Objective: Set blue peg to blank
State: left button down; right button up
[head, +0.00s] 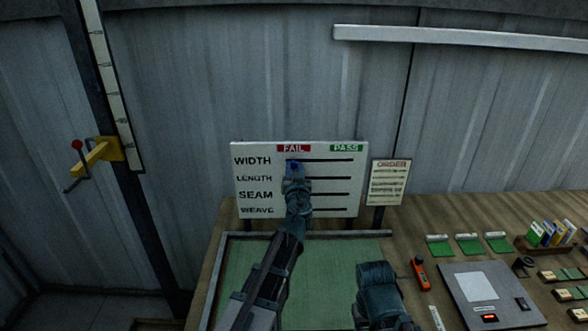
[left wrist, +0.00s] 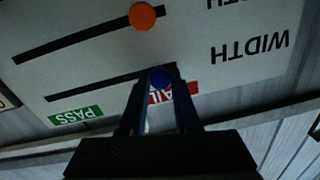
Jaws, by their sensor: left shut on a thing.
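The blue peg (left wrist: 160,77) sits at the FAIL end of the WIDTH slot on the white check board (head: 327,205). It also shows as a small blue spot in the head view (head: 294,164). My left gripper (head: 294,170) reaches up to the board and is shut on the blue peg, a finger on each side. In the left wrist view the board appears upside down. The red FAIL label (left wrist: 184,93) is partly hidden behind the fingers. My right gripper (head: 377,283) is low in the head view, away from the board; its fingers cannot be made out.
An orange peg (left wrist: 145,16) sits in the LENGTH slot, near its label end. The ORDER card (head: 388,182) stands right of the board. A green mat (head: 335,262) lies below. An orange-black tool (head: 421,273) and a grey device (head: 488,291) lie at the right.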

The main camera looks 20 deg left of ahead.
aim_at(319, 160)
dwell(0.7)
pick_arm(q)
jog(key=d, duration=0.2)
jog(key=w+d, duration=0.1)
jog(key=d, duration=0.2)
jog(key=w+d, duration=0.1)
jog(key=d, duration=0.2)
jog(key=shift+w+d, duration=0.1)
jog(key=shift+w, duration=0.1)
jog(key=c, duration=0.6)
grip_release()
jog(key=v, duration=1.4)
